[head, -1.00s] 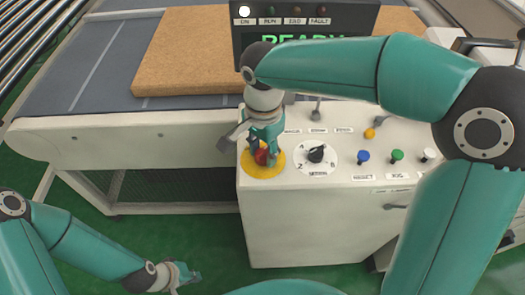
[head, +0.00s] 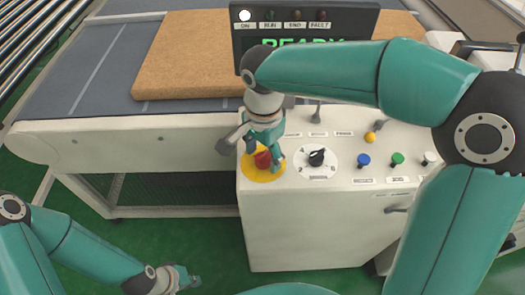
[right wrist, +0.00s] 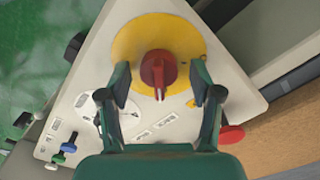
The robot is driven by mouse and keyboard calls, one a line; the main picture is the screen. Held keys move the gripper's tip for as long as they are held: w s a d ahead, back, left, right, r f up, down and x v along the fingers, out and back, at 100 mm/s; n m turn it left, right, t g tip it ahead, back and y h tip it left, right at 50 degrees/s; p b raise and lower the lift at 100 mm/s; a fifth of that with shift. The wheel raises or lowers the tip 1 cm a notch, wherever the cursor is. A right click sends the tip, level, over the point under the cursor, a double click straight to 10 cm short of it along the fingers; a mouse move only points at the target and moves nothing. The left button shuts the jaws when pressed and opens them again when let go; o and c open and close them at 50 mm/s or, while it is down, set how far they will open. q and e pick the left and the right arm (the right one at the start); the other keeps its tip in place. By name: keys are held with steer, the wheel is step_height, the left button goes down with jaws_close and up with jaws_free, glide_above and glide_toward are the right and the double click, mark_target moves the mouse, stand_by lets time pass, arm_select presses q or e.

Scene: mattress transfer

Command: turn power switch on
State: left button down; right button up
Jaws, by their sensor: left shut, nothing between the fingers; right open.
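The red rotary switch (head: 262,159) stands on a yellow disc (head: 250,170) at the left end of the white control panel. The right wrist view shows the red switch (right wrist: 158,72) on its yellow disc (right wrist: 135,38). My right gripper (head: 265,153) is above the switch. Its open fingers (right wrist: 160,82) are on either side of the knob, with visible gaps. The white ON lamp (head: 244,15) is lit, and the display (head: 300,42) reads READY in green, partly hidden by my right arm. My left gripper (head: 190,281) is shut and empty, low over the green floor.
A numbered black selector dial (head: 317,157) is just right of the switch. Blue (head: 363,160), green (head: 397,159) and white (head: 429,159) buttons stand further right, with a yellow knob (head: 370,138) behind. A brown mattress (head: 190,55) lies on the conveyor (head: 75,75) behind.

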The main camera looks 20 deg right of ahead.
mark_target(263, 153)
steer(key=shift+r, duration=0.1)
step_height(263, 153, up, 12)
stand_by(0.5)
